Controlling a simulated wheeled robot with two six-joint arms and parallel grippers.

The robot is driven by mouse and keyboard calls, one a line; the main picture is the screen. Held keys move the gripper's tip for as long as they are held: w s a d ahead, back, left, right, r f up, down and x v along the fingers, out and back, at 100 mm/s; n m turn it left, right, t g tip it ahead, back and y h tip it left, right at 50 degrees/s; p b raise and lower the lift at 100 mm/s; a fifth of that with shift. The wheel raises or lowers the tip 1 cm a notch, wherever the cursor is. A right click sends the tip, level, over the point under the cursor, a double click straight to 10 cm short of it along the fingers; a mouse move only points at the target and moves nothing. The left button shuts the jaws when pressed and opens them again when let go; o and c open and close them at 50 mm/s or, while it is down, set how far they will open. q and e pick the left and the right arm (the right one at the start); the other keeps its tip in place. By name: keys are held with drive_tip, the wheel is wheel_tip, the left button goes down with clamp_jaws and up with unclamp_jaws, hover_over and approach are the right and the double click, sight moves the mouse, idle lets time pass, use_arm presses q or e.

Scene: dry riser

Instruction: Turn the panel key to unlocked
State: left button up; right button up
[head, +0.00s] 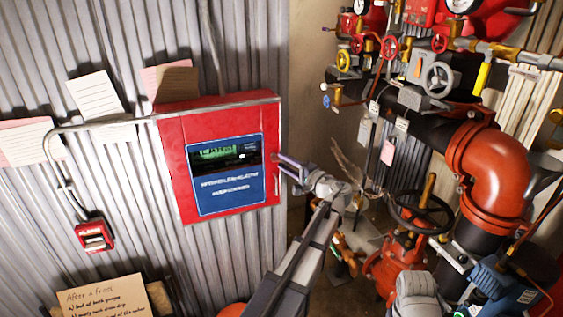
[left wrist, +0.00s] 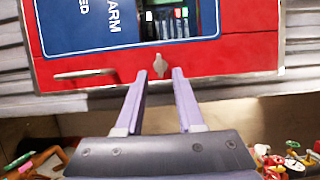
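The red alarm panel (head: 230,103) hangs on the corrugated wall, with a lit display and a blue label. The panel key (left wrist: 160,65) is a small light metal piece on the panel's red border in the left wrist view.
Red and black pipework (head: 490,165) with valves and gauges fills the right side. A dark handwheel (head: 422,213) stands below it. A small red box (head: 94,236) and paper notes (head: 95,95) are on the wall left of the panel.

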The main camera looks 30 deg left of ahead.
use_arm(q)
drive_tip(key=v, duration=0.6)
drive_tip(key=shift+f, duration=0.1)
idle(0.3)
drive_tip(key=s+d+f+g+h, duration=0.3)
drive_tip(key=s+d+f+h, duration=0.5)
drive_tip(key=s+d+f, duration=0.3)
drive_tip(key=s+d+f+g+h, duration=0.2)
drive_tip(key=s+d+f+h, duration=0.6)
drive_tip(key=s+d, duration=0.7)
wheel_tip(320, 180, down, 3)
drive_tip(key=d, duration=0.2)
drive_tip(key=shift+d+g, duration=0.4)
